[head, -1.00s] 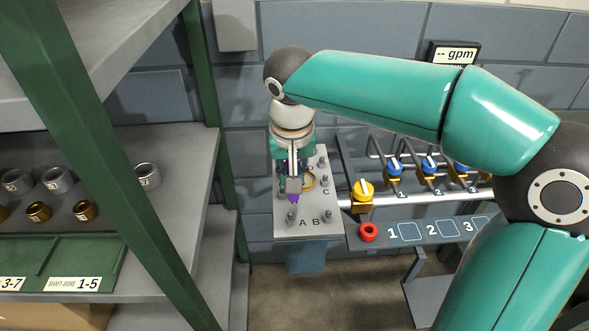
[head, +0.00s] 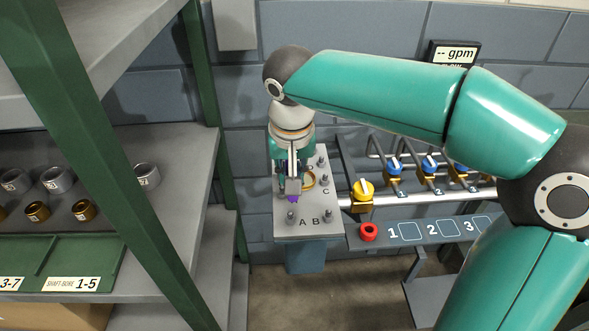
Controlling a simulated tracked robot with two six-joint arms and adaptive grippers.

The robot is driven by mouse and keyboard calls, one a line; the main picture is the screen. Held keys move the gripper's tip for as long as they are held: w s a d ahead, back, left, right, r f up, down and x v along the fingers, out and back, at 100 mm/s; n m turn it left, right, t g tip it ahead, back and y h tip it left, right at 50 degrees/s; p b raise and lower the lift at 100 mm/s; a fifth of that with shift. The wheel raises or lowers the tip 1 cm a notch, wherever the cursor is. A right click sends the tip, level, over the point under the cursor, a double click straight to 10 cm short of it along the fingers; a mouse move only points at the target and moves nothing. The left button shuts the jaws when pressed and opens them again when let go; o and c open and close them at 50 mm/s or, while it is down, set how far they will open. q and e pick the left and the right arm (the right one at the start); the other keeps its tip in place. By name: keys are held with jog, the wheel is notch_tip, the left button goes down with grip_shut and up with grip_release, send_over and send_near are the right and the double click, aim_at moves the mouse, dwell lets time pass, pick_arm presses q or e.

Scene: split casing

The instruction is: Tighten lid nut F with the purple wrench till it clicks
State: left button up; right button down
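The casing lid (head: 305,230) is a grey plate on a stand, with small studs or nuts along its edges and letters A, B and C readable. My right gripper (head: 293,186) points down over the lid's left side. It appears shut on the purple wrench (head: 292,198), of which only a small purple part shows below the fingers. Lid nut F and its letter cannot be made out; the gripper covers much of that side. Whether the wrench sits on a nut cannot be told. My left gripper is not in view.
To the right is a pipe rack with a yellow valve (head: 363,190), blue valves and a red knob (head: 368,232). A shelf (head: 170,200) with several metal bushings stands at left. A gpm display (head: 454,53) is on the wall.

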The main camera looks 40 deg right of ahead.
jog(key=shift+f, duration=0.1)
dwell(0.5)
jog(key=shift+s+b+x, duration=0.15)
jog(key=shift+b+x, duration=0.55)
jog(key=shift+x, duration=0.05)
jog(key=shift+s+b+x, duration=0.15)
jog(key=shift+b+x, duration=0.55)
jog(key=shift+a+f, duration=0.1)
jog(key=shift+a, duration=0.05)
jog(key=shift+w+a+m, duration=0.35)
jog(key=shift+a+m, duration=0.05)
jog(key=shift+a, duration=0.05)
jog(key=w+a+m+p, duration=0.2)
jog(key=w+a+m, duration=0.1)
jog(key=shift+w+a+g+h, duration=0.3)
jog(key=shift+a+g+h, duration=0.05)
jog(key=shift+g+h, duration=0.05)
